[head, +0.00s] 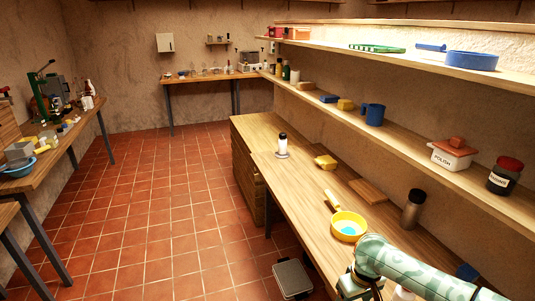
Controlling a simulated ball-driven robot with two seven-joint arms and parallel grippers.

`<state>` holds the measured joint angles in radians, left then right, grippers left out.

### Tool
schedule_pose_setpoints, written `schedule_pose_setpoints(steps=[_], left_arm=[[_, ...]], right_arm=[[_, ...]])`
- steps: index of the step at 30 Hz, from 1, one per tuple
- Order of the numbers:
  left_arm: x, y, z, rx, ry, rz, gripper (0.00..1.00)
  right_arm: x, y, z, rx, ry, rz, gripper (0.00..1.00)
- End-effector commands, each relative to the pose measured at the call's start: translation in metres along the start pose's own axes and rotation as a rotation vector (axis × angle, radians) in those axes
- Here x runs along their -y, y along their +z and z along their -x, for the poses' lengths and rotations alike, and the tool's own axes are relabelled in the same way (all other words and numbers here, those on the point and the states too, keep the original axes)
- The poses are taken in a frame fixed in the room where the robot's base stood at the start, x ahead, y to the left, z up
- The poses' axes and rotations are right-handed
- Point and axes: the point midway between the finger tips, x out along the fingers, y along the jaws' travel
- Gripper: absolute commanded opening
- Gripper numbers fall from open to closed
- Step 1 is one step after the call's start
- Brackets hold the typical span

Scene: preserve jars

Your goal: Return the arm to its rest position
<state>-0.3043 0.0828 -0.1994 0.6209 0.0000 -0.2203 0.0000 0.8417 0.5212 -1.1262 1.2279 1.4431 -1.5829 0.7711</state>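My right arm (415,267), patterned pale green and white, comes in from the lower right corner. It reaches over the near end of the wooden counter (333,230) and bends down at the bottom edge. The fingers of my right gripper are not visible; the arm runs out of the picture there. My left arm and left gripper are not in view. I see nothing held.
A shelf above holds a POLISH box (451,158) and a dark jar (505,176).

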Motion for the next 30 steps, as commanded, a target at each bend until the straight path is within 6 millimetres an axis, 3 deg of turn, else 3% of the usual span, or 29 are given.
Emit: schedule_pose_setpoints(steps=[5, 11, 17, 20, 24, 27, 30], left_arm=[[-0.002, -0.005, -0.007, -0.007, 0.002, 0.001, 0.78], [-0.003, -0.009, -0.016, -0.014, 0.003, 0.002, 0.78], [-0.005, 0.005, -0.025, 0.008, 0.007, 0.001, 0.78], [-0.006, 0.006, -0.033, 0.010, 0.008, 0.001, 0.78], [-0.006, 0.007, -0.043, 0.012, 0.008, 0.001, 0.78], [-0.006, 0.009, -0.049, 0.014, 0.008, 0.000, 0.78], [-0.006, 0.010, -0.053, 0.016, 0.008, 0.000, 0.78]], right_arm=[[0.007, 0.007, -0.044, -0.041, -0.025, -0.030, 0.69], [0.013, 0.029, -0.112, -0.101, -0.043, -0.075, 0.69], [0.019, 0.082, -0.194, -0.145, -0.034, -0.115, 0.69], [0.025, 0.133, -0.245, -0.151, -0.015, -0.125, 0.69], [0.042, 0.239, -0.315, -0.130, 0.024, -0.113, 0.69], [0.060, 0.318, -0.347, -0.101, 0.044, -0.082, 0.69], [0.079, 0.386, -0.363, -0.071, 0.052, -0.048, 0.69]])
